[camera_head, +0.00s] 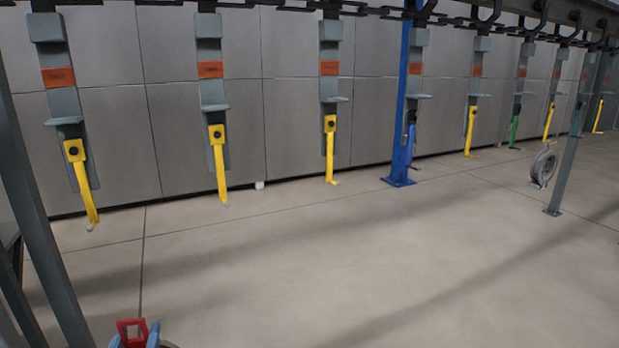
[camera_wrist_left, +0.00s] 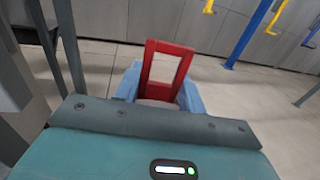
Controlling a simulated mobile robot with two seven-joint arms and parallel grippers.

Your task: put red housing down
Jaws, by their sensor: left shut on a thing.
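The red housing (camera_wrist_left: 150,62) is an open red frame, held upright between the blue fingers of my left gripper (camera_wrist_left: 158,95) in the left wrist view. In the head view the red housing (camera_head: 132,331) and the tips of my left gripper (camera_head: 134,341) show at the bottom edge, left of the middle. The gripper is shut on the lower part of the housing, with bare floor behind it. No surface under the housing is visible. My right gripper is in neither view.
Grey hangers with yellow hooks (camera_head: 219,165) hang in a row from the overhead conveyor (camera_head: 290,4). A blue post (camera_head: 400,100) stands among them. Grey posts (camera_head: 40,200) rise at the left. A grey round part (camera_head: 543,165) hangs at the right. The floor in the middle is clear.

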